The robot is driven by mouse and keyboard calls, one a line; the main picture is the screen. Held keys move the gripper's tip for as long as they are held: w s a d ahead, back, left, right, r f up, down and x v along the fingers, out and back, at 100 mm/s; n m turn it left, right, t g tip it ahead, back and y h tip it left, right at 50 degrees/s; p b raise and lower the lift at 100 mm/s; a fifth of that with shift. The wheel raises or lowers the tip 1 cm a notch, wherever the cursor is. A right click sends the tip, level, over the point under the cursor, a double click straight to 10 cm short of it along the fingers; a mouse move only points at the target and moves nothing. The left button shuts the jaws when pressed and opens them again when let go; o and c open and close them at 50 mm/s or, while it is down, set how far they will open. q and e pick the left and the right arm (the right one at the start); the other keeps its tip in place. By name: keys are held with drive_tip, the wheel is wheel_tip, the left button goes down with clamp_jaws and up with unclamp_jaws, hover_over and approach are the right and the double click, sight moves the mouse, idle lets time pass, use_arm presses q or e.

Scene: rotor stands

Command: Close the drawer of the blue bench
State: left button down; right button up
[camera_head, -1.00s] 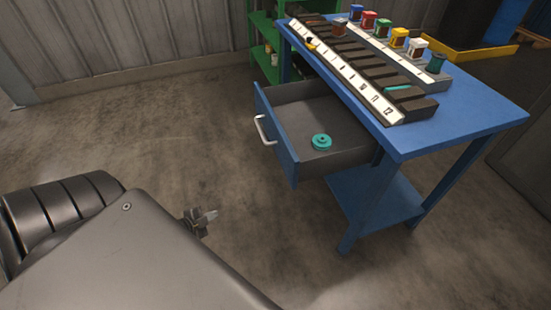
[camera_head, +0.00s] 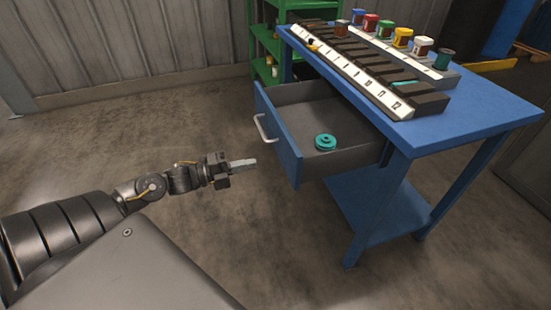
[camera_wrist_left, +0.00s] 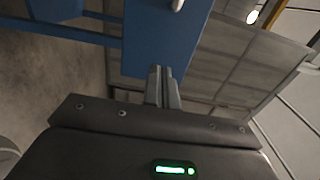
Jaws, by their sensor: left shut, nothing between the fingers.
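The blue bench (camera_head: 470,122) stands at the right in the head view. Its drawer (camera_head: 280,140) is pulled open toward the left, with a grey handle (camera_head: 263,128) on its blue front. A teal round part (camera_head: 325,142) lies on the drawer floor. My left gripper (camera_head: 248,163) is shut and empty, pointing right at the drawer front, a little short of it in the head view. In the left wrist view the shut fingers (camera_wrist_left: 162,75) overlap the lower edge of the blue drawer front (camera_wrist_left: 160,40); I cannot tell whether they touch. My right gripper is not in view.
On the bench top are a numbered dark rack (camera_head: 370,75) and a row of coloured spools (camera_head: 400,38). A green shelf (camera_head: 262,40) stands behind, near the corrugated wall (camera_head: 130,45). The concrete floor (camera_head: 150,120) left of the drawer is clear.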

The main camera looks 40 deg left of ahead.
sight(286, 156)
use_arm(q)
drive_tip(key=x, duration=0.7)
drive_tip(key=shift+w+d+p, duration=0.15)
drive_tip(key=shift+w+p, duration=0.15)
drive_tip(key=shift+w+d, duration=0.4)
drive_tip(key=shift+w, duration=0.15)
drive_tip(key=shift+f, duration=0.1)
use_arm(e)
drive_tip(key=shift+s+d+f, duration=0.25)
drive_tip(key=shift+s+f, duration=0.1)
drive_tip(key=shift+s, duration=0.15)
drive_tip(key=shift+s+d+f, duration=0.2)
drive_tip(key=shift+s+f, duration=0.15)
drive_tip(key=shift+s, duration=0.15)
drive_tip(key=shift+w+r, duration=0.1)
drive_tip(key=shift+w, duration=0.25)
